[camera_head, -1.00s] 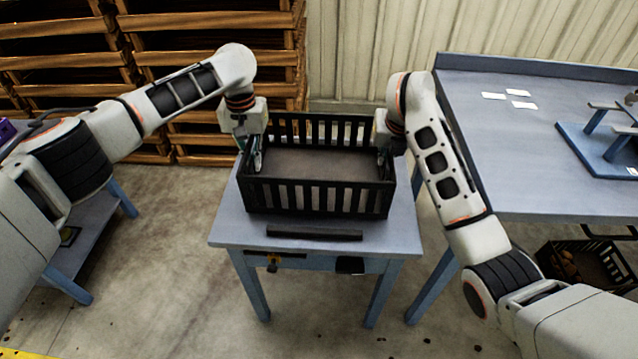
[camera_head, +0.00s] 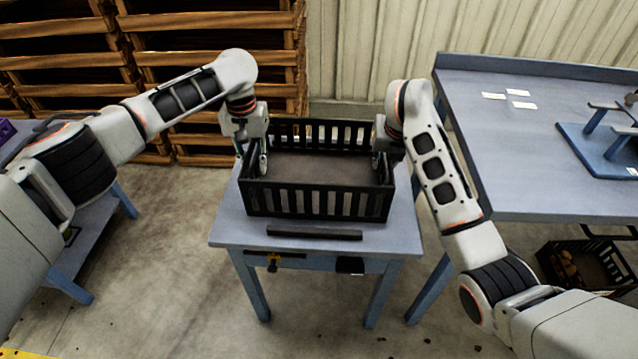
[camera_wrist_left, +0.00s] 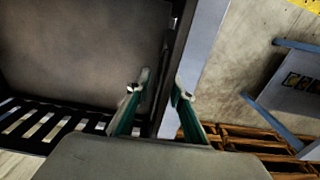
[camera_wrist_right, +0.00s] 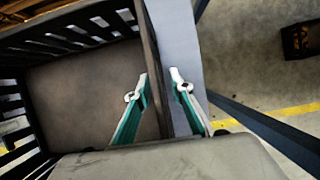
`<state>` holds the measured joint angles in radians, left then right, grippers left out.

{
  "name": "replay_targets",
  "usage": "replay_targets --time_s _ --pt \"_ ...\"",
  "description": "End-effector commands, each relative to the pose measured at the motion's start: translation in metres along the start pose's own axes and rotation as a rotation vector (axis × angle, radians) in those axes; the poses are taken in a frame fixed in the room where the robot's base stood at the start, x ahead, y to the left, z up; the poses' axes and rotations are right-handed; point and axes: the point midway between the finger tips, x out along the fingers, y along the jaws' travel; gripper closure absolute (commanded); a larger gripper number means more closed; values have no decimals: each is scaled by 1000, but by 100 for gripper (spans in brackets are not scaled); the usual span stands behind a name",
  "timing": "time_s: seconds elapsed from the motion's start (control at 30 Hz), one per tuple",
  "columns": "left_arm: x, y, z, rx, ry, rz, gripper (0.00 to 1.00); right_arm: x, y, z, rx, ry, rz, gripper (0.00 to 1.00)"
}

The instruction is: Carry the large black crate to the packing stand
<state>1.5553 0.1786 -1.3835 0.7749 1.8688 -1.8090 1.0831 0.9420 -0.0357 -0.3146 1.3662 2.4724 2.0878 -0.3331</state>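The large black crate (camera_head: 318,202), slatted and with a plain floor, sits level on a small blue-grey stand (camera_head: 232,228). It appears to rest on the top. My left gripper (camera_head: 252,158) is at the crate's left end, its fingers on either side of the end wall. In the left wrist view those fingers (camera_wrist_left: 160,88) show a gap beside the wall, so they look open. My right gripper (camera_head: 381,160) is at the right end, partly hidden by its wrist. In the right wrist view its fingers (camera_wrist_right: 159,82) straddle the wall, apart from it on the outer side.
A black bar (camera_head: 314,233) lies along the stand's front. A larger blue table (camera_head: 500,150) stands close on the right, with a smaller crate (camera_head: 590,268) below it. A low blue table (camera_head: 92,240) is at left. Wooden racks (camera_head: 215,20) stand behind.

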Motion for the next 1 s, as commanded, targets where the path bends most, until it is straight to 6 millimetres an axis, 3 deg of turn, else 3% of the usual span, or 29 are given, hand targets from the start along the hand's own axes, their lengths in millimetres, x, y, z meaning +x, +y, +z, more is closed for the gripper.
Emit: replay_targets --time_s 0.4,0.6,0.83,1.0 --pt "-78 -1 -1 0 4 -1 78 0 0 0 0 0 0 78" --pt "-106 -1 -1 0 3 -1 78 0 0 0 0 0 0 78" --pt "-116 -1 0 -1 1 -1 78 -6 0 1 0 -2 0 78" --pt "-116 -1 0 -1 1 -1 78 -30 0 2 0 -5 0 78"
